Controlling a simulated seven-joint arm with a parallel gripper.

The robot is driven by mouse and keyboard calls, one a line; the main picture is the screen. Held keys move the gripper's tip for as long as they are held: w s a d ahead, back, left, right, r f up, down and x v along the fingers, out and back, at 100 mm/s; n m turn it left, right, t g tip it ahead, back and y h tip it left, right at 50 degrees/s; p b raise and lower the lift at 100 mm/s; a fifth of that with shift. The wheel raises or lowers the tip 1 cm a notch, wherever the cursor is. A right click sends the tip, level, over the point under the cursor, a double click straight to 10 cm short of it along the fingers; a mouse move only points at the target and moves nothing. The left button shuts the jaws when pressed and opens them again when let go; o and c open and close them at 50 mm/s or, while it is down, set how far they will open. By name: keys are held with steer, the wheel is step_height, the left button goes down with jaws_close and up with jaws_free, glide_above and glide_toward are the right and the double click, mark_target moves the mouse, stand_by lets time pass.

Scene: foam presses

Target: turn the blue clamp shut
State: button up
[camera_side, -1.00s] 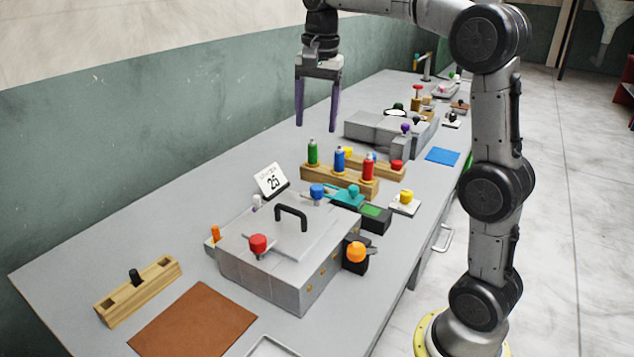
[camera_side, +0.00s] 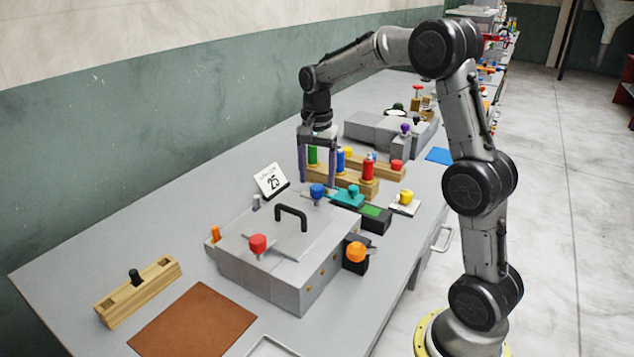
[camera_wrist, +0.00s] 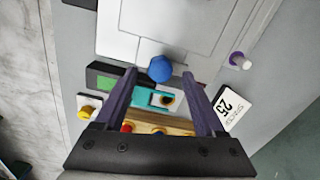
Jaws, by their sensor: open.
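The blue clamp knob (camera_side: 317,193) sits at the back edge of the grey press (camera_side: 262,270), near the teal piece. In the wrist view the blue knob (camera_wrist: 159,69) lies just beyond and between my fingertips, at the edge of the pale press lid. My gripper (camera_side: 317,182) points down with its two purple fingers apart, above and around the area behind the knob. Whether the fingertips are level with the knob cannot be told.
A wooden rack (camera_side: 345,181) with green, blue and red bottles stands close behind the fingers. A black handle (camera_side: 291,214) rises from the lid.

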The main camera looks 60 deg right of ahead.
steer(key=shift+f, duration=1.05)
jaws_close()
